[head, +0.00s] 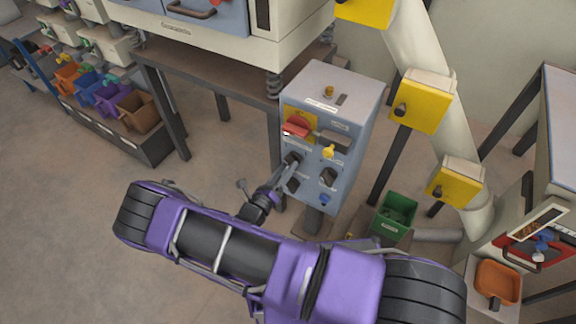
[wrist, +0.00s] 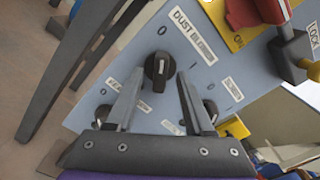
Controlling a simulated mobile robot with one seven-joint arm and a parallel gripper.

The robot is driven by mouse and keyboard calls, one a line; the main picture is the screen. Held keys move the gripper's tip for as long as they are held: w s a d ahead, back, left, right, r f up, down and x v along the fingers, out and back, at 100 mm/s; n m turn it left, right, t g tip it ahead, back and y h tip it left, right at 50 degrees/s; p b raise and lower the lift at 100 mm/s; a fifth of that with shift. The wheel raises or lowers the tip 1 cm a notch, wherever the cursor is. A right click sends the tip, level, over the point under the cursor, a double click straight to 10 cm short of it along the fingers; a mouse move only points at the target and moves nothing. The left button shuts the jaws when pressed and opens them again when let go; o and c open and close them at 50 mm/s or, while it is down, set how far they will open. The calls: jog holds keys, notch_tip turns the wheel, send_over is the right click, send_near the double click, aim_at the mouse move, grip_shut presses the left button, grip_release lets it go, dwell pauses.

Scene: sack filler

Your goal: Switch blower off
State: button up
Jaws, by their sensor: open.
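A grey-blue control box (head: 345,95) stands on a post in the middle of the head view. In the wrist view, a black rotary knob (wrist: 160,68) sits beside a label that appears to read "DUST BLOWER" (wrist: 194,36). A "0" is printed above the knob. The knob bears a white mark, but I cannot tell surely which position it indicates. My gripper (wrist: 161,75) is open, with one fingertip on each side of the knob in the picture. Contact is not clear. In the head view, my gripper (head: 285,168) reaches the box's front and partly hides the knob.
Another black knob (wrist: 102,113) is at lower left and one (wrist: 210,111) is by the right finger. A red rotary switch (head: 297,127) on a yellow plate and a yellow-tipped control (head: 328,151) sit nearby. A green bin (head: 395,216) stands right of the box.

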jog(key=v, duration=1.6)
jog(key=shift+d, duration=0.1)
dwell(0.5)
